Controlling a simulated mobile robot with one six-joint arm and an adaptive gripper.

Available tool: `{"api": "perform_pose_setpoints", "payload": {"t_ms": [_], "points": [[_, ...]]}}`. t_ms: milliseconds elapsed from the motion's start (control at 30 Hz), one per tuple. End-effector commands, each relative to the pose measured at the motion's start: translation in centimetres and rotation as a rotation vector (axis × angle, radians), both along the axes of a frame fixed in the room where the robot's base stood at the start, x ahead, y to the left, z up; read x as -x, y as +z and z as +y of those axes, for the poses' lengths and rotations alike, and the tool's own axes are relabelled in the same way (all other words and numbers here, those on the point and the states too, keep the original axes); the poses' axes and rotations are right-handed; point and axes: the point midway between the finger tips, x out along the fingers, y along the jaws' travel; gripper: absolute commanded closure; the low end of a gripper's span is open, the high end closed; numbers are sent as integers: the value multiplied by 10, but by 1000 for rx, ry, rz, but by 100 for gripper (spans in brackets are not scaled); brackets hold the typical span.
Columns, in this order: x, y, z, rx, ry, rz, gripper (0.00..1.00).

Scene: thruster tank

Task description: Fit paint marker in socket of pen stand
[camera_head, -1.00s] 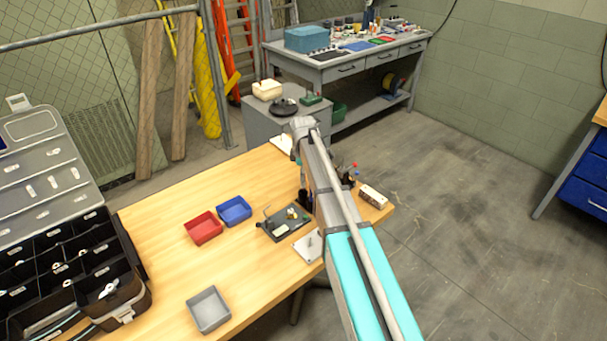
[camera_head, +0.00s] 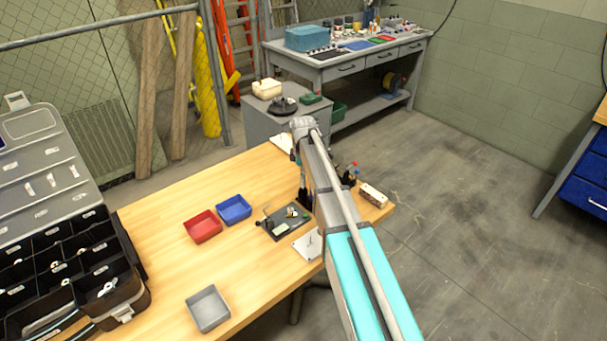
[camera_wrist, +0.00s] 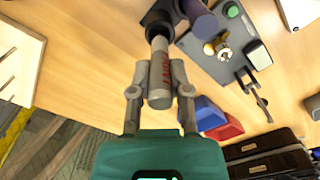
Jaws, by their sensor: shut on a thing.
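In the wrist view, my gripper (camera_wrist: 161,84) is shut on the paint marker (camera_wrist: 160,68), a whitish-grey cylinder with red lettering. The marker's narrower far end points at a dark holder (camera_wrist: 158,19), which looks like part of the pen stand. The marker's end is at or very near this holder; I cannot tell whether it is inside a socket. A purple cylinder (camera_wrist: 198,18) stands right beside it. In the head view, my arm hides the marker and most of the stand area.
A dark fixture board (camera_head: 284,222) with small parts lies left of my arm. Blue (camera_head: 234,209), red (camera_head: 203,226) and grey (camera_head: 208,309) bins sit on the wooden table. An open organizer (camera_head: 75,270) stands at left, a small box (camera_head: 373,196) near the right edge.

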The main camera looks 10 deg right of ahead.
Motion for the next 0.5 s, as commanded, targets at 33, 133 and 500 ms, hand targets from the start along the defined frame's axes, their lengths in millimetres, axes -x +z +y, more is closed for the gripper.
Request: {"api": "perform_pose_setpoints", "payload": {"t_ms": [33,133,500], "points": [[0,-2,0,0,0,0,100],[0,-4,0,0,0,0,100],[0,-8,0,0,0,0,100]]}}
